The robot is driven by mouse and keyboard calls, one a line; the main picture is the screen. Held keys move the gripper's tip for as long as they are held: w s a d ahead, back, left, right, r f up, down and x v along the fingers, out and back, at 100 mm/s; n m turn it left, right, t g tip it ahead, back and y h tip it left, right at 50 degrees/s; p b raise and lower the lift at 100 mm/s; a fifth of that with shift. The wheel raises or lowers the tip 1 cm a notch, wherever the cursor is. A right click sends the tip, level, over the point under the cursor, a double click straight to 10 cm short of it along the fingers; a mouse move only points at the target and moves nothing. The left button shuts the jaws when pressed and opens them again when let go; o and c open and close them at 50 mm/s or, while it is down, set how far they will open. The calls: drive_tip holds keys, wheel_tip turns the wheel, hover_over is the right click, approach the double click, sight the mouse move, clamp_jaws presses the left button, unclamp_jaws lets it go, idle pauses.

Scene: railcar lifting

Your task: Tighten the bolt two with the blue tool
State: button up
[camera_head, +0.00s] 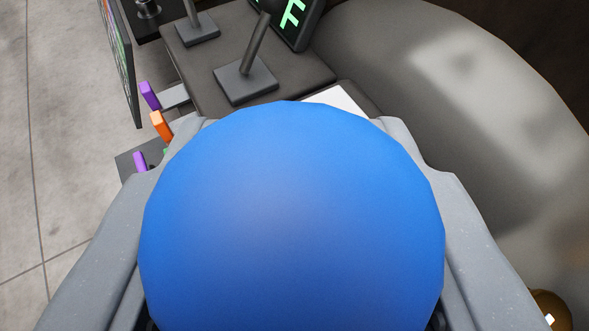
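The blue tool (292,215) shows as a large rounded blue end that fills the lower middle of the head camera view. My gripper (300,124) has one grey finger on each side of it, and the fingers appear closed on it. The tool's far end and whatever lies directly beyond it are hidden behind the blue end. I cannot identify bolt two; a small dark metal cylinder (148,9) stands on a black block at the upper left.
A dark grey bench (300,72) holds upright levers (246,80) and a screen with green marks (293,17). Purple and orange handles (160,126) stand at the left. A large grey rounded body (470,90) fills the right. Bare floor (60,170) lies at the left.

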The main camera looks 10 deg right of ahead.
sight(297, 128)
drive_tip(key=shift+f, duration=1.2)
idle(2.4)
drive_tip(key=shift+r, duration=0.1)
drive_tip(key=shift+r+p, duration=1.15)
drive_tip(key=shift+r, duration=2.35)
